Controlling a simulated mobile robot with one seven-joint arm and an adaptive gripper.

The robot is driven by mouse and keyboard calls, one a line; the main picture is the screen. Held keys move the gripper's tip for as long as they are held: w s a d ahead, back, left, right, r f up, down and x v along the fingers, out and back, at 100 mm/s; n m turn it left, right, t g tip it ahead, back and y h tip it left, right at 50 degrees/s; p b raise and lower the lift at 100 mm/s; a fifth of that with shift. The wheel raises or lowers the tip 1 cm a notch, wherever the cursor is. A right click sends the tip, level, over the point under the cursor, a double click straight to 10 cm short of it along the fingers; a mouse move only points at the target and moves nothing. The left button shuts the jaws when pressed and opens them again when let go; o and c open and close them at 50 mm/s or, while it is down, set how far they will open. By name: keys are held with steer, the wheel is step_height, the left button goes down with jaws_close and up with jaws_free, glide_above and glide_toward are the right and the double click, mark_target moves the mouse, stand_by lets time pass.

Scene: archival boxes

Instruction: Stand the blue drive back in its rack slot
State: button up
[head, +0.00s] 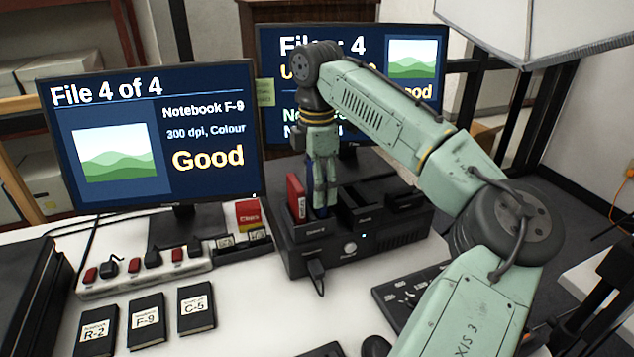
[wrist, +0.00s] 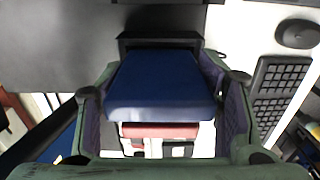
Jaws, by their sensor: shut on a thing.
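My gripper (head: 322,188) points down over the left part of the black drive rack (head: 345,252). It is shut on the blue drive (wrist: 160,85), which fills the space between the two padded fingers in the wrist view. In the head view only a narrow dark blue strip of the drive shows by the fingers, low over the rack beside the red drive (head: 297,198). The red drive stands upright in the rack, just left of the gripper; it also shows in the wrist view (wrist: 160,130). The blue drive's lower end is hidden, so I cannot tell how deep it sits.
Black slots and blocks (head: 375,200) fill the rack's right part. A plug and cable (head: 316,270) stick out of its front. A power strip (head: 145,272) and several black notebooks (head: 147,320) lie left. Two monitors (head: 155,140) stand behind. A keyboard (head: 405,290) lies right.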

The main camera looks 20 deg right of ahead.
steer(key=shift+f, duration=0.9)
steer(key=o, duration=1.5)
steer(key=shift+f, duration=0.1)
step_height(320, 180, up, 12)
steer(key=shift+r, duration=0.1)
